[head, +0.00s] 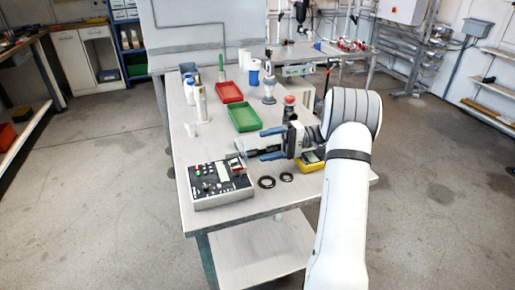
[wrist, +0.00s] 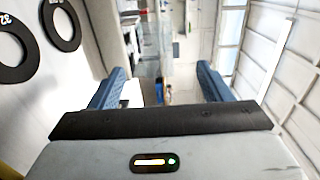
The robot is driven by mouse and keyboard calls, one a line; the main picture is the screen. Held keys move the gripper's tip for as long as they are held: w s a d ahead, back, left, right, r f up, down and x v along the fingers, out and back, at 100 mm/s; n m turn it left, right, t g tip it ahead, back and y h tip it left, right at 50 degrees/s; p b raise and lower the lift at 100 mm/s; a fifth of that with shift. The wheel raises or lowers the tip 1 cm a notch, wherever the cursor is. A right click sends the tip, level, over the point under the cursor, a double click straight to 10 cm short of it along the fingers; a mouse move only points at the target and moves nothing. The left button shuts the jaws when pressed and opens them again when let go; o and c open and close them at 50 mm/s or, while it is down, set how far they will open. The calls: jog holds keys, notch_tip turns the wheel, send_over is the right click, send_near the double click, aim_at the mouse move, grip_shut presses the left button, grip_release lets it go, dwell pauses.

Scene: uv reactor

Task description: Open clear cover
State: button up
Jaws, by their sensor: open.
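The control box (head: 222,200), with a black panel of several buttons and knobs, sits on the front left of the table. At its far right corner is a small raised piece with red on it (head: 236,165); it may be the clear cover, but it is too small to tell whether it is shut. My gripper (head: 262,145) is just beyond and to the right of the box, pointing left, above the table. Its blue fingers are spread apart, and nothing is seen held between them in the wrist view (wrist: 158,82).
Two black rings (head: 267,182) and a yellow device (head: 310,163) lie right of the box on the table (head: 215,225). A green tray (head: 244,117), a red tray (head: 228,92) and several bottles stand farther back. The rings show at upper left in the wrist view (wrist: 62,25).

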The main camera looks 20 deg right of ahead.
jog(key=shift+d, duration=1.5)
jog(key=shift+a+r, duration=0.15)
jog(key=s+a+r+m+g+h+p, duration=0.15)
jog(key=s+a+r+h+p, duration=0.35)
jog(key=s+a+h, duration=0.6)
jog(key=s+r+t+h+p, duration=0.1)
jog(key=s+t+h, duration=0.1)
jog(key=s, duration=0.6)
jog(key=s+a+r+n+t+h+p, duration=0.1)
jog(key=s+h, duration=0.3)
jog(key=s, duration=0.4)
jog(key=shift+s+a+r+t+h, duration=0.25)
jog(key=shift+r+t+h, duration=0.15)
jog(key=shift+r+t, duration=0.3)
jog(key=shift+f, duration=0.1)
